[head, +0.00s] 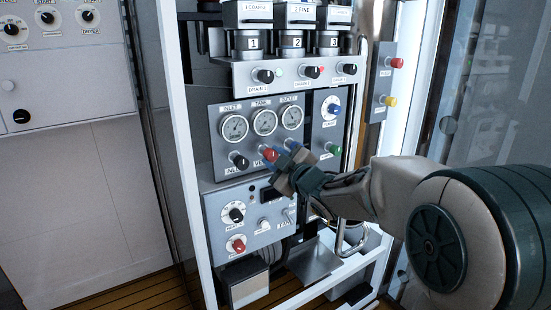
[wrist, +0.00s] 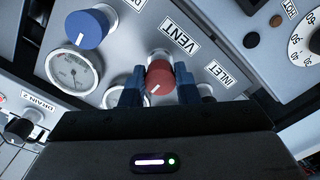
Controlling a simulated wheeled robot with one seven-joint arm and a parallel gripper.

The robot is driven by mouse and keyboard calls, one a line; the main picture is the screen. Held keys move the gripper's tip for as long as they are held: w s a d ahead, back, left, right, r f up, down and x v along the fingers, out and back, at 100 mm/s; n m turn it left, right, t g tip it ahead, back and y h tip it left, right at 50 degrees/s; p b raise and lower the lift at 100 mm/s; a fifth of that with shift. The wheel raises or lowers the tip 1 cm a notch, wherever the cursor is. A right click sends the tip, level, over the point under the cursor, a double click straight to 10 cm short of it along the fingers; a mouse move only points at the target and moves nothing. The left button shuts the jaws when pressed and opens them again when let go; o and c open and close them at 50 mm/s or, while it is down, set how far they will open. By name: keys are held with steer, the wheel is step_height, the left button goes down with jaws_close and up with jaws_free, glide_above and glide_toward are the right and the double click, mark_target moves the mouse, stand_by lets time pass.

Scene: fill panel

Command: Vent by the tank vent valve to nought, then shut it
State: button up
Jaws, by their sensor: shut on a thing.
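The red vent valve knob (wrist: 160,77) is between the two dark blue fingers of my gripper (wrist: 160,92) in the wrist view, under the VENT label. The fingers are shut on its sides. A white pointer mark shows on its face. In the head view the red knob (head: 269,153) sits at the tip of my gripper (head: 279,163). The tank gauge (head: 265,121) is the middle of three dials above the knobs; its needle is too small to read surely. In the wrist view my gripper covers most of that gauge.
A blue knob (wrist: 87,28) and the outlet gauge (wrist: 73,72) are beside the vent knob. The black inlet knob (head: 239,160) is on its other side. Drain knobs (head: 312,72) stick out above, and a panel with a heater dial (head: 233,212) is below.

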steer(key=o, duration=1)
steer(key=p+v, duration=0.1)
steer(key=v, duration=1.3)
steer(key=shift+w, duration=0.1)
steer(key=s+d+r+m+g+h+p, duration=0.2)
steer(key=d+m+h+p, duration=0.3)
steer(key=d+p, duration=0.15)
steer(key=s+d+r+m+g+h+p, duration=0.2)
steer(key=s+d+r+m+h+p, duration=0.1)
steer(key=d+m+h+p, duration=0.3)
steer(key=s+a+m+g+p, duration=0.1)
steer(key=s+g+p, duration=0.1)
steer(key=s, duration=0.3)
steer(key=s+a+r+m+g+p, duration=0.1)
steer(key=s+m+g+p, duration=0.1)
steer(key=s, duration=0.4)
steer(key=s+a+m+g+y+p, duration=0.1)
steer(key=s+g+p, duration=0.3)
steer(key=s+p, duration=0.1)
steer(key=shift+s+r+m, duration=0.25)
steer(key=shift+s+m, duration=0.1)
steer(key=shift+m, duration=0.05)
